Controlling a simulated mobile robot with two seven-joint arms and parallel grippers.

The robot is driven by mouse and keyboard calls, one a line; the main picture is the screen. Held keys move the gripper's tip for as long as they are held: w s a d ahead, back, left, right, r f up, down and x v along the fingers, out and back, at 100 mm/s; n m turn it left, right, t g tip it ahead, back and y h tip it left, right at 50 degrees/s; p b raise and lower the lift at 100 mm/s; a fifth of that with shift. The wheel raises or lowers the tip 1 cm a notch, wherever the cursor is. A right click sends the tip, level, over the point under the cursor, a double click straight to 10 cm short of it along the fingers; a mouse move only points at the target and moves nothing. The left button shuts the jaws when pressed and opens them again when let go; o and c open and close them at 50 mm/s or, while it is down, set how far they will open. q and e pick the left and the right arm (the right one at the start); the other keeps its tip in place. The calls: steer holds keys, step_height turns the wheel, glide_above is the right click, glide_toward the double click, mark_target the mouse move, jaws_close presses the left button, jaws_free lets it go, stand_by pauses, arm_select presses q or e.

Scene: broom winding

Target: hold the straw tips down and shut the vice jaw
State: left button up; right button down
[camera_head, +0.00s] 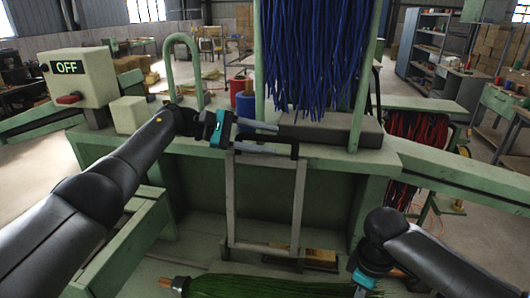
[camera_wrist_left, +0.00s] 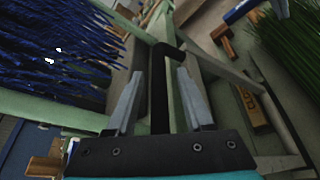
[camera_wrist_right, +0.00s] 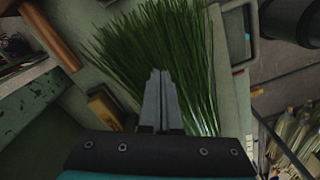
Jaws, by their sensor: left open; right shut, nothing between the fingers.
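The green straw (camera_head: 260,287) lies across the bottom of the head view, partly cut off by its edge; it fans out in the right wrist view (camera_wrist_right: 150,45). A pale upright frame (camera_head: 232,200) with a black top bar (camera_head: 294,150), perhaps the vice jaw, stands in front of the green bench. My left gripper (camera_head: 276,138) is open, its fingers on either side of the black bar, which also shows in the left wrist view (camera_wrist_left: 160,95). My right gripper (camera_wrist_right: 160,75) is shut and empty, over or against the straw; contact is unclear.
Blue straw (camera_head: 315,50) hangs above a dark block (camera_head: 330,130) on the green bench. A switch box (camera_head: 80,78) reading OFF stands at the left. A wooden brush block (camera_head: 308,260) lies below the frame. Red straw (camera_head: 415,128) hangs at the right.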

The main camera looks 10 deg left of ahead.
arm_select(q)
jaws_close()
stand_by(0.4)
stand_by(1.1)
